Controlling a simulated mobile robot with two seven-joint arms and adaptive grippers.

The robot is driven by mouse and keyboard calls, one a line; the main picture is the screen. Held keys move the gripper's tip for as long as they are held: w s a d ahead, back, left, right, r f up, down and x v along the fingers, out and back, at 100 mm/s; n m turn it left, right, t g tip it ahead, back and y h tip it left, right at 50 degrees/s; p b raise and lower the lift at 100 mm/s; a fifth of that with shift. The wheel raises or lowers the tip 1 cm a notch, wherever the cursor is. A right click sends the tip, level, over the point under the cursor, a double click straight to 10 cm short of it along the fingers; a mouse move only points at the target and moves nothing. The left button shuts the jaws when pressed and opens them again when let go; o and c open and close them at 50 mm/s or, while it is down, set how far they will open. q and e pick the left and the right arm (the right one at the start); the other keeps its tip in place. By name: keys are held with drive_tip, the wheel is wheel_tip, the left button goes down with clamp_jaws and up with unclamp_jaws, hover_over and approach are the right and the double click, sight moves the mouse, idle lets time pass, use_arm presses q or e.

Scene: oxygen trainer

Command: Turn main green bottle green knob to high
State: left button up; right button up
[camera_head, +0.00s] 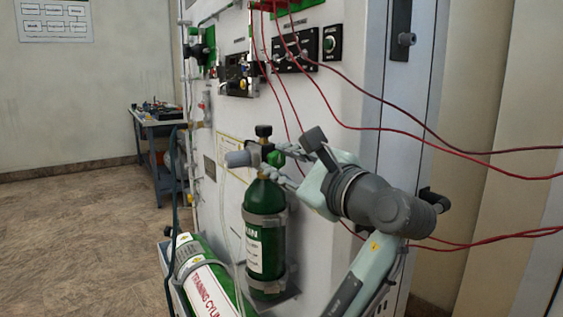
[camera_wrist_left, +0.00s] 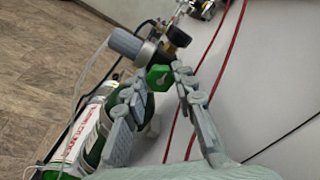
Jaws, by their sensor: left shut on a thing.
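The main green bottle (camera_head: 265,225) stands upright, strapped in grey bands against the white panel in the head view. Its valve, with a black knob (camera_head: 263,131) on top, sits above it. The green knob (camera_wrist_left: 160,77) shows between my left fingertips in the wrist view; it also shows as a small green part at the valve in the head view (camera_head: 275,158). My left gripper (camera_head: 277,166) reaches in from the right and is shut on the green knob. The fingers partly hide the knob in the head view. My right gripper is not in view.
A training cylinder (camera_head: 205,282) lies tilted at the lower left of the bottle. Red cables (camera_head: 400,130) hang across the panel and over my arm. A grey cylindrical part (camera_wrist_left: 130,43) sits beside the valve. A small table (camera_head: 155,125) stands at the back left; the floor there is clear.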

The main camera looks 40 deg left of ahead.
use_arm(q)
clamp_jaws()
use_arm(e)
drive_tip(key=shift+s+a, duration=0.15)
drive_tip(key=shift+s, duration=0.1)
